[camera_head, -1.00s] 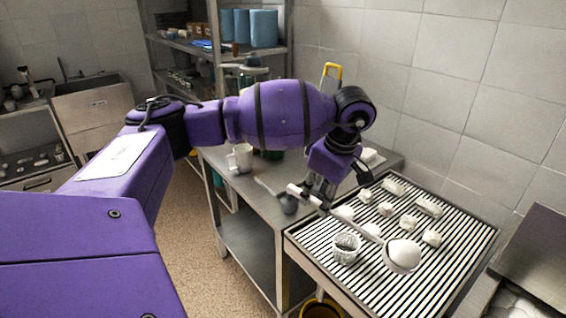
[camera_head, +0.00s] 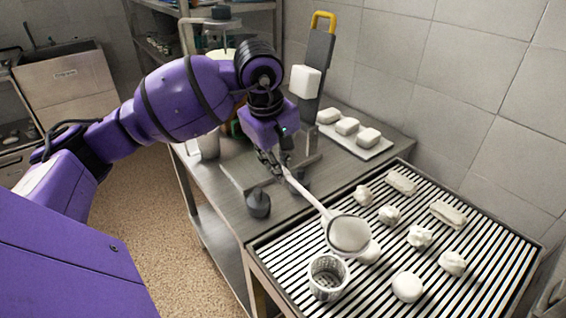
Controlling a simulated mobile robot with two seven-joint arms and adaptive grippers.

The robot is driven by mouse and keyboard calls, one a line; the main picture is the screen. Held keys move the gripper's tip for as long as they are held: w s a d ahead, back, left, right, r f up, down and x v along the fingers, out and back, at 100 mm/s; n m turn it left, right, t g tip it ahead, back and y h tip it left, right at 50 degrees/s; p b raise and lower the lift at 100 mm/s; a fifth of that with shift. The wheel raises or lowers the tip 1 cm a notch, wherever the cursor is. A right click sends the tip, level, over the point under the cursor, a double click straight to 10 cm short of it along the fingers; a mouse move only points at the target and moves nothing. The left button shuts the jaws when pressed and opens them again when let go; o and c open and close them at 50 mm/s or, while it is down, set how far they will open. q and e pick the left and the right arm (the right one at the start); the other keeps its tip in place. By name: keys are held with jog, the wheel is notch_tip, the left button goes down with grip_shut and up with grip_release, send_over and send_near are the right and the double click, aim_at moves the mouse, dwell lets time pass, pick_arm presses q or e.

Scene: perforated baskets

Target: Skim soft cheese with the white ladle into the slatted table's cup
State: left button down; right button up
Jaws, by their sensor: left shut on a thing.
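My left gripper (camera_head: 285,172) is shut on the handle of the white ladle (camera_head: 311,200). The ladle slants down to the right over the slatted table (camera_head: 440,288). Its round bowl (camera_head: 347,233) is above and to the right of the perforated cup (camera_head: 327,280) in the picture, apart from it. The bowl shows a smooth grey-white surface; I cannot tell whether this is cheese or the bare inside. The cup stands upright at the table's near left; its inside shows no clear contents. Soft cheese pieces (camera_head: 407,286) lie on the slats, one partly hidden behind the bowl. My right gripper is not in view.
Behind is a steel table (camera_head: 230,190) with a dark weight (camera_head: 258,204), a tray (camera_head: 372,150) of white blocks and an upright dark board with a yellow handle (camera_head: 323,45). A tiled wall closes off the back right.

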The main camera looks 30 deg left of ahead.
pick_arm(q)
jog(key=shift+s+f+t+h+b, duration=0.15)
jog(key=shift+f+t+h+b, duration=0.2)
jog(key=shift+f+t, duration=0.3)
jog(key=shift+a+t+h+b, duration=0.1)
jog(key=shift+t+h+b, duration=0.15)
jog(key=shift+t+b, duration=0.7)
jog(key=t+b, duration=0.1)
jog(key=b, duration=0.1)
jog(key=t+h+b, duration=0.1)
jog(key=t+b, duration=0.1)
jog(key=b, duration=0.1)
jog(key=s+t+h+b, duration=0.1)
jog(key=b, duration=0.2)
jog(key=shift+s+r, duration=0.1)
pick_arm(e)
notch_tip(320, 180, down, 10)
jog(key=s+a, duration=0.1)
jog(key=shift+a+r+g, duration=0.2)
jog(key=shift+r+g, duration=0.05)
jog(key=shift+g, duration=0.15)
pick_arm(q)
jog(key=shift+a+t, duration=0.1)
jog(key=shift+t, duration=0.2)
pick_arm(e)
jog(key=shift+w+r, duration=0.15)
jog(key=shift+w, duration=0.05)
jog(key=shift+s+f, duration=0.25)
